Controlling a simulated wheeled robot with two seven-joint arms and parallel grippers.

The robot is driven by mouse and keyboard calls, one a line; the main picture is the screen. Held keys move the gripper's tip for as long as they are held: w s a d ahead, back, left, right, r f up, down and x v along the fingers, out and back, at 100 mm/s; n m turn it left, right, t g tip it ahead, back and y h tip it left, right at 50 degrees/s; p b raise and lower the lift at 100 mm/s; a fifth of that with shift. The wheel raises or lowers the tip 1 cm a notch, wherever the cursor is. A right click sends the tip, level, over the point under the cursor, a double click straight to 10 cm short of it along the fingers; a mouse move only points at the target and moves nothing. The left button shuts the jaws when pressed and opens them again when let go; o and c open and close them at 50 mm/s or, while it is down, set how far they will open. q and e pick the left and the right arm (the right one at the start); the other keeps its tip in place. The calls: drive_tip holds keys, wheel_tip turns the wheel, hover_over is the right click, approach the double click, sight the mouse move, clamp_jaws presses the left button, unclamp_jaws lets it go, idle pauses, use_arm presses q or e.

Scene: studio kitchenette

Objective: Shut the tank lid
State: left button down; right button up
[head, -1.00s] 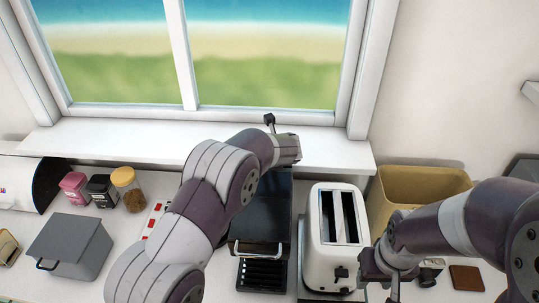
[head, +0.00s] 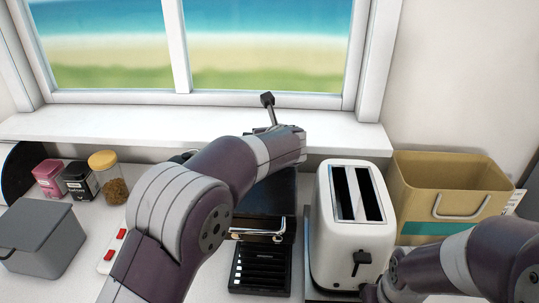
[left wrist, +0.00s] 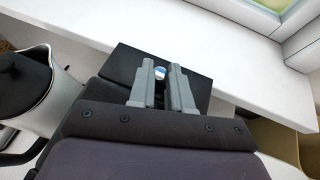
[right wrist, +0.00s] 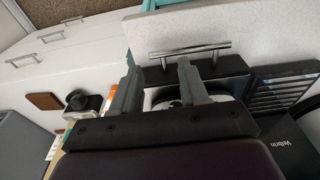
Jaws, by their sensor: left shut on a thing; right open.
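The black coffee machine (head: 268,190) stands in the middle of the counter in the head view, mostly behind my left arm. In the left wrist view, a flat black panel (left wrist: 128,62), possibly the tank lid, lies beyond my left gripper (left wrist: 163,78). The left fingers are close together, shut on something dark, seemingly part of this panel. A small blue-and-white spot shows between them. My right gripper (right wrist: 158,72) is open, with nothing visible between its fingers. It is low at the counter's front, near the toaster.
The white toaster (head: 352,230) stands right of the machine. A tan bin (head: 450,180) is behind my right arm. Jars (head: 108,178) and a grey canister (head: 42,240) are at left. The windowsill (head: 90,127) is clear.

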use_arm(q)
drive_tip(key=shift+f, duration=0.15)
use_arm(e)
drive_tip(key=shift+f, duration=0.6)
use_arm(q)
drive_tip(key=shift+r, duration=0.2)
use_arm(e)
drive_tip(key=shift+r, duration=0.1)
use_arm(q)
drive_tip(key=c, duration=1.1)
unclamp_jaws()
drive_tip(key=shift+o, duration=0.2)
drive_tip(key=b+v, duration=0.2)
drive_tip(key=v, duration=0.9)
drive_tip(key=shift+s+d+b, duration=0.1)
drive_tip(key=shift+s+b, duration=0.2)
use_arm(e)
wheel_tip(320, 180, down, 2)
drive_tip(key=shift+f, duration=0.2)
use_arm(q)
drive_tip(key=shift+s+d+r, duration=0.1)
drive_tip(key=shift+s+r, duration=0.15)
drive_tip(key=shift+s, duration=0.2)
